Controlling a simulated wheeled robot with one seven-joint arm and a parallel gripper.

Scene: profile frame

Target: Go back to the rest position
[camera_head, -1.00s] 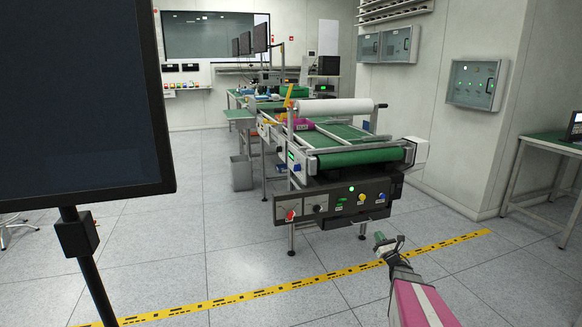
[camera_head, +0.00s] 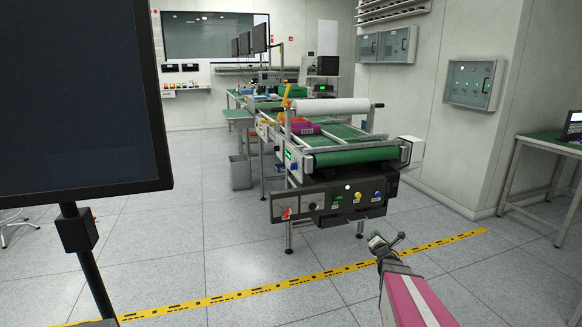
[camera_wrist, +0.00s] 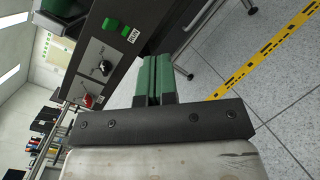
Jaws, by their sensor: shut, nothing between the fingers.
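My gripper (camera_head: 377,242) is at the end of my pink arm, low in front of the conveyor machine (camera_head: 345,158) and to the right of its front leg in the head view. In the wrist view, the two green fingers of my gripper (camera_wrist: 153,75) are pressed together with nothing between them. The machine's dark front panel (camera_wrist: 100,48) with green buttons, a black knob and a red knob lies beyond the fingers at upper left.
A black monitor on a stand (camera_head: 75,100) fills the left side. Yellow floor tape (camera_head: 250,290) crosses the open grey floor. A green-topped table (camera_head: 545,142) stands at the right. A grey bin (camera_head: 240,172) stands by the machine.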

